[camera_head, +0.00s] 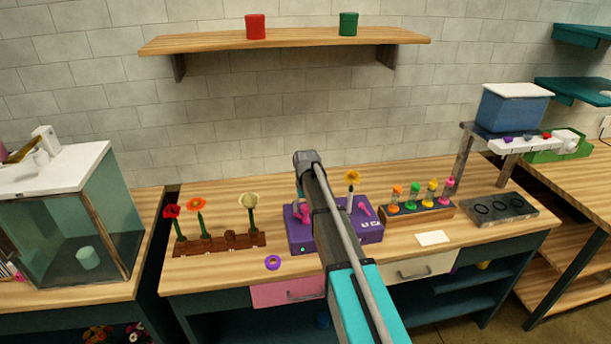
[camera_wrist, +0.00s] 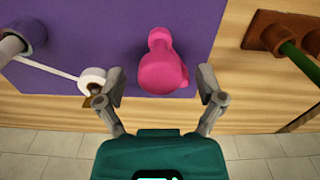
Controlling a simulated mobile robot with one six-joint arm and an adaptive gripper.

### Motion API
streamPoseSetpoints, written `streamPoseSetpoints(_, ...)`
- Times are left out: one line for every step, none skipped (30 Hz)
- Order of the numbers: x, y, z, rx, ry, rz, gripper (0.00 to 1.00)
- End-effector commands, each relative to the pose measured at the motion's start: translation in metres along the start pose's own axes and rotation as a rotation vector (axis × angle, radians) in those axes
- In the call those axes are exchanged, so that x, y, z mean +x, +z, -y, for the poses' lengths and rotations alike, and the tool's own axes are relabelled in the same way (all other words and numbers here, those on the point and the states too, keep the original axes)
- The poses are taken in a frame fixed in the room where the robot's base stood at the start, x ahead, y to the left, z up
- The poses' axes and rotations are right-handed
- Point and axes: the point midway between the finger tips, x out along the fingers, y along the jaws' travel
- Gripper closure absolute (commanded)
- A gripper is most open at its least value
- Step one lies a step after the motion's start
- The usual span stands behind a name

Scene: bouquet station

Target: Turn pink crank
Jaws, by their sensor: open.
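The pink crank (camera_wrist: 162,62) is on the purple box, with its rounded knob in the middle of the wrist view. My gripper (camera_wrist: 160,92) is open, with one finger on each side of the knob and visible gaps to both. How far the fingertips are from it in depth is hard to tell. In the head view the purple box (camera_head: 365,231) stands on the workbench, and the pink crank (camera_head: 304,213) shows at its left. My arm hides the middle of the box, and the gripper fingers are not clear there.
A white roll with a strip (camera_wrist: 93,81) lies beside the left finger. A brown flower rack (camera_head: 220,244) is left of the box; a rack of colored bottles (camera_head: 420,214) is right. A purple ring (camera_head: 273,263) lies in front. A shelf (camera_head: 300,39) hangs above.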

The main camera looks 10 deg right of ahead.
Motion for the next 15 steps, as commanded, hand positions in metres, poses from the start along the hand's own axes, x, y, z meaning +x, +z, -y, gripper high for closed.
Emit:
streamPoseSetpoints(0.0,0.0,0.0,-0.031,0.0,0.0,0.12)
streamPoseSetpoints(0.0,0.0,0.0,-0.051,0.0,0.0,0.12)
streamPoseSetpoints(0.0,0.0,0.0,-0.077,0.0,0.0,0.12)
streamPoseSetpoints(0.0,0.0,0.0,-0.096,0.0,0.0,0.12)
streamPoseSetpoints(0.0,0.0,0.0,-0.116,0.0,0.0,0.12)
streamPoseSetpoints(0.0,0.0,0.0,-0.142,0.0,0.0,0.12)
streamPoseSetpoints(0.0,0.0,0.0,-0.161,0.0,0.0,0.12)
streamPoseSetpoints(-0.002,0.0,0.0,-0.177,0.0,0.0,0.12)
streamPoseSetpoints(-0.009,0.0,0.0,-0.172,0.0,0.0,0.12)
streamPoseSetpoints(-0.012,0.0,0.0,-0.171,0.0,0.0,0.12)
streamPoseSetpoints(-0.015,0.0,0.0,-0.171,0.0,0.0,0.12)
streamPoseSetpoints(-0.018,0.0,0.0,-0.17,0.0,0.0,0.12)
streamPoseSetpoints(-0.021,0.0,0.0,-0.17,0.0,0.0,0.12)
streamPoseSetpoints(-0.023,0.0,0.0,-0.17,0.0,0.0,0.12)
streamPoseSetpoints(-0.026,0.0,0.0,-0.169,0.0,0.0,0.12)
